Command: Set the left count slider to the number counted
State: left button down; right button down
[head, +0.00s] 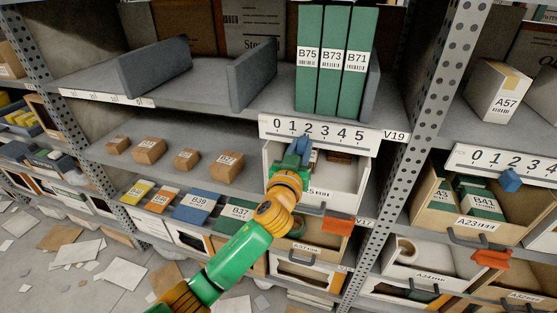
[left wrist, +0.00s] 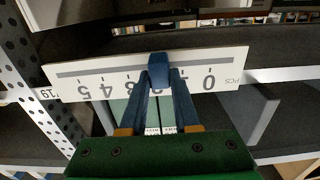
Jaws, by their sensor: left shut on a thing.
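The left count slider is a white scale plate (head: 347,134) numbered 0 to 5, on the shelf edge above an open drawer. Its blue knob (left wrist: 158,68) sits in the scale's slot. My left gripper (head: 301,148) is shut on this knob, with its two blue fingers converging on it in the left wrist view (left wrist: 160,82). The knob and fingers hide part of the scale there; the knob seems close to the 2 mark, its exact setting partly covered. The open white drawer (head: 366,183) holds a few small items, partly hidden by my arm. My right gripper is not in view.
Green binders (head: 336,60) stand on the shelf just above the scale. A perforated upright (head: 435,95) separates this bay from the right one, which has another scale with a blue knob (head: 510,180) over an open drawer (head: 437,216). Small brown boxes (head: 228,167) sit on the shelf at left.

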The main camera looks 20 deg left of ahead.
pick_arm(q)
jog(key=shift+d, duration=0.45)
jog(key=shift+a, duration=0.1)
jog(key=c, duration=0.6)
grip_release()
jog(key=shift+c, duration=0.2)
jog(key=shift+s, duration=0.1)
jog(key=s+b, duration=0.1)
jog(key=s, duration=0.6)
jog(key=shift+a, duration=0.1)
